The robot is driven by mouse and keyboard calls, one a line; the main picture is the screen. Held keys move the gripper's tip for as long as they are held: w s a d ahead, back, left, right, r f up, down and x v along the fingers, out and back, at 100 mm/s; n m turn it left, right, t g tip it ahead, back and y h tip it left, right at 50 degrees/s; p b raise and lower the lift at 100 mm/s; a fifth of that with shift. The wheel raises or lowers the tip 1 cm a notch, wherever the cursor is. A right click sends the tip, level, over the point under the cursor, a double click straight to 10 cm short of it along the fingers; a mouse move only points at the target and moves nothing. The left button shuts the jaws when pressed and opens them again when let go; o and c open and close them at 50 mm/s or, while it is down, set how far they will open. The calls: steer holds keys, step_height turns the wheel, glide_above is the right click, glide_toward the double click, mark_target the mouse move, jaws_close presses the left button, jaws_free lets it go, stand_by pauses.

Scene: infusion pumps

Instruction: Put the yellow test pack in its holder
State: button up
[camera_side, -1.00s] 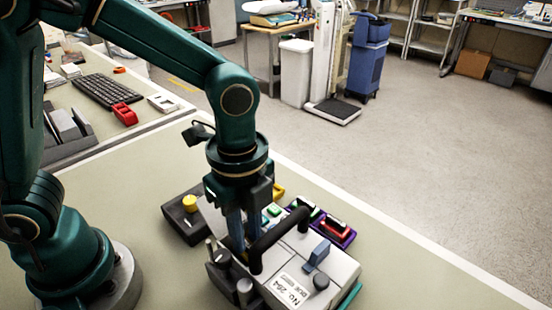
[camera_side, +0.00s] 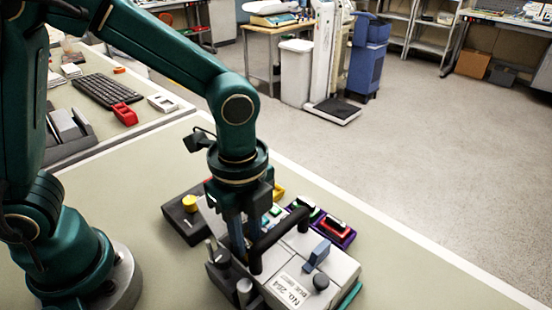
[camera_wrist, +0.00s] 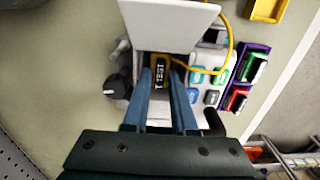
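The yellow test pack (camera_wrist: 160,76), black-faced with white lettering and yellow edges, is between my fingers in the wrist view, at the pump's open bay. A yellow cable (camera_wrist: 230,42) loops from it to the right. My gripper (camera_wrist: 162,84) points down with its blue fingers against the pack's two sides; it appears shut on it. The pump (camera_side: 318,262) is a pale grey case with its flap (camera_wrist: 170,22) standing open beyond the pack. In the side view my gripper (camera_side: 236,246) is behind the black handle and the pack is hidden. How deep the pack sits cannot be told.
The pump's black handle (camera_side: 278,240) rises close beside my fingers. A purple tray (camera_side: 346,240) holds green and red packs. A yellow tray (camera_wrist: 268,9) lies beyond. A dark box with a yellow knob (camera_side: 189,203) stands left of the pump. The front table is clear.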

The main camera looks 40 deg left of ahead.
mark_target(249, 245)
jaws_close()
steer(key=shift+r, duration=0.1)
steer(key=shift+r, duration=2.9)
steer(key=shift+r, duration=0.25)
step_height(249, 245, up, 5)
steer(key=w+a, duration=1.1)
steer(key=w, duration=0.3)
steer(key=shift+w+f, duration=0.15)
steer(key=shift+f, duration=5.85)
